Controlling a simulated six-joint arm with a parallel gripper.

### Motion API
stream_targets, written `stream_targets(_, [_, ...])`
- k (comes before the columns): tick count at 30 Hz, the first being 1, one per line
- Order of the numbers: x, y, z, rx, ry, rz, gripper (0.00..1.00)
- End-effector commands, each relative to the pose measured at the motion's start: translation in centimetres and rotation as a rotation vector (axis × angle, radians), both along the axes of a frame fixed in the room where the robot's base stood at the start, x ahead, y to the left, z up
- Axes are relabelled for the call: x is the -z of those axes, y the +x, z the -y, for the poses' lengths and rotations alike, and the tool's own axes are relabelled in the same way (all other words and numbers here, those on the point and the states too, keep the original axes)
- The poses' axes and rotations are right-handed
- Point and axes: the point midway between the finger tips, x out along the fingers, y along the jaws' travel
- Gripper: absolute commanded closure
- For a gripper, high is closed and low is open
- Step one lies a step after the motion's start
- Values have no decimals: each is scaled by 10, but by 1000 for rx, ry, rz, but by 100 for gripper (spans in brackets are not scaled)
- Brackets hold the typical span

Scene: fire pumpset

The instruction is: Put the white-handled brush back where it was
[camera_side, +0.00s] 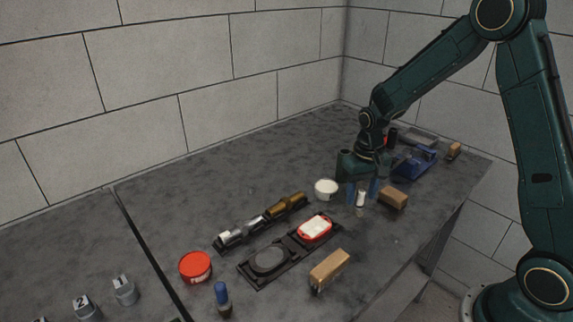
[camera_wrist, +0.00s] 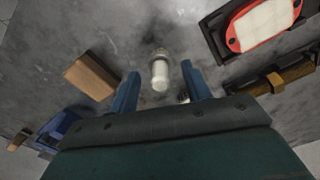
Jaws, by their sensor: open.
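The white-handled brush (camera_side: 361,198) stands roughly upright on the grey worktop, white handle upward, just in front of my gripper in the side view. My gripper (camera_side: 362,194) points down with its two blue fingers apart and nothing held between them. In the wrist view, the white-handled brush (camera_wrist: 160,74) shows in the gap between the spread fingertips of my gripper (camera_wrist: 161,72). I cannot tell how deep between the fingers it sits. A blue-handled brush (camera_side: 222,296) stands at the front left of the worktop.
A white tub (camera_side: 326,187) and a wooden block (camera_side: 393,197) stand close to my gripper. A black tray (camera_side: 290,251) holds a red-rimmed piece (camera_side: 315,228). A rail of cylinders (camera_side: 262,222), red tin (camera_side: 195,266), another block (camera_side: 330,268) and a blue object (camera_side: 414,165) stand around.

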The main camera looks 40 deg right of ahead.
Motion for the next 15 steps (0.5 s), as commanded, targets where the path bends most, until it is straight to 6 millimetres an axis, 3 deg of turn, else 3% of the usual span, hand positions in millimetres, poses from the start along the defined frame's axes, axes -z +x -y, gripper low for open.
stream_targets(9, [-54,1,0,0,-1,5,52])
stream_targets(15, [-77,1,0,0,0,3,52])
